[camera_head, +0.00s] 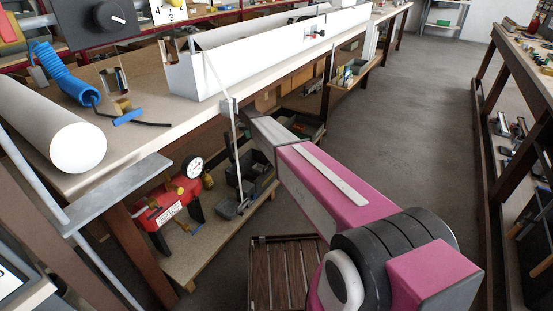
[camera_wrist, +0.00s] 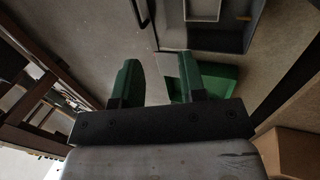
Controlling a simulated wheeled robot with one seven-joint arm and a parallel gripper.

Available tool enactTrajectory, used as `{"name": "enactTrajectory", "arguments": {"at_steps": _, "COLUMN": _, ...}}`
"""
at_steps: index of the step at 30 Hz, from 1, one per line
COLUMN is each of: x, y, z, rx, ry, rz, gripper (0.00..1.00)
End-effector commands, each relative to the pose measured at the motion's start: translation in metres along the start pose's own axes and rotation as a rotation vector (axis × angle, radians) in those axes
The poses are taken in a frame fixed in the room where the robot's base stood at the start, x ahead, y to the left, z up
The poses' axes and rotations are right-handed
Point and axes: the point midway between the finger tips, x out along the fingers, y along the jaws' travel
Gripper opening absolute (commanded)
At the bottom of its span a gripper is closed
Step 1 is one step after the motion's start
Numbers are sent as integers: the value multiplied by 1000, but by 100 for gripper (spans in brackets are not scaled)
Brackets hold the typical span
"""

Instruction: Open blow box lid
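The blow box appears to be the long white box (camera_head: 260,62) on the workbench in the head view. A small black knob or handle (camera_head: 318,34) sits on its front side toward the far end. I cannot clearly tell its lid from its body, or how the lid stands. My gripper shows in the wrist view (camera_wrist: 158,80) with two green fingers apart and nothing visible held between them. In the head view my pink arm reaches toward the space below the bench's front edge, and the gripper itself cannot be made out there.
A red compressor with a gauge (camera_head: 168,204) and a dark bin (camera_head: 250,175) sit there. A slatted wooden stool (camera_head: 283,275) stands below my arm. Open floor (camera_head: 400,115) lies to the right.

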Motion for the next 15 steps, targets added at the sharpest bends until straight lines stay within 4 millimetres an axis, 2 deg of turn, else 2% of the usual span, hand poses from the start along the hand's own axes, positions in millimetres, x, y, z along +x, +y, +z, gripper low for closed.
{"name": "enactTrajectory", "arguments": {"at_steps": 2, "x": 12, "y": 17, "z": -2, "rx": 1, "ry": 0, "rz": -16, "gripper": 38}}
{"name": "enactTrajectory", "arguments": {"at_steps": 11, "x": 52, "y": 41, "z": -2, "rx": 0, "ry": 0, "rz": -22, "gripper": 38}}
{"name": "enactTrajectory", "arguments": {"at_steps": 15, "x": 74, "y": 53, "z": -2, "rx": -1, "ry": -1, "rz": -81, "gripper": 38}}
